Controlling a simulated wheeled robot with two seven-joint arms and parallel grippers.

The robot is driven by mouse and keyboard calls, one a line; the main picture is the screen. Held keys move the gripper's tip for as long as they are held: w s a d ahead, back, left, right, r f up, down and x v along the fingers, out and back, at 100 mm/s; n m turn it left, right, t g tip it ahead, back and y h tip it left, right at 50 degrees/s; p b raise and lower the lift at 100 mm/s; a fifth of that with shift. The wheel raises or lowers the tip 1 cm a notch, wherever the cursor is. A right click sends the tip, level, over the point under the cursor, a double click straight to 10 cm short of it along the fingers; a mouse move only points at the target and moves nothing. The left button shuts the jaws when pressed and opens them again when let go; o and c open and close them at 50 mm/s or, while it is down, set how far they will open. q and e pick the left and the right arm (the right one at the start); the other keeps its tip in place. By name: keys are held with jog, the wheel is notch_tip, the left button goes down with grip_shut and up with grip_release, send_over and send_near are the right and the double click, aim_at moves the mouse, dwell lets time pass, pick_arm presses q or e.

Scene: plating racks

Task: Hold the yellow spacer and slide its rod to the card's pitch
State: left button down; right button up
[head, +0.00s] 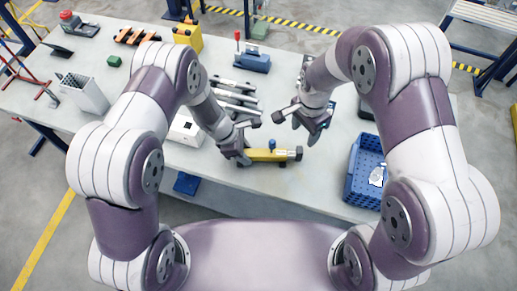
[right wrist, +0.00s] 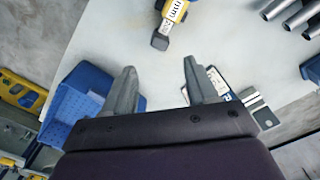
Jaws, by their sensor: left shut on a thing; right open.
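The yellow spacer (head: 262,156) lies near the table's front edge in the head view, a blue knob on top and a dark block at its right end. My left gripper (head: 243,158) is shut on its left part. In the right wrist view the spacer's end (right wrist: 173,16) shows at the top, with a scale marked "mm" and a dark end block. My right gripper (head: 311,128) is open and empty, apart from the spacer, to its upper right; its fingers (right wrist: 160,82) are spread in the wrist view. A white and blue card (right wrist: 218,84) is partly hidden behind one finger.
A blue crate (head: 352,184) stands right of the spacer. Several grey rods (head: 238,98) lie behind it. A white box (head: 183,128) stands left of my left gripper. A blue block with a red-topped lever (head: 254,62) stands further back. The front edge is close.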

aim_at(300, 149)
notch_tip(300, 149, down, 12)
jog(key=m, duration=0.7)
grip_shut()
jog(key=shift+d, duration=1.3)
grip_release()
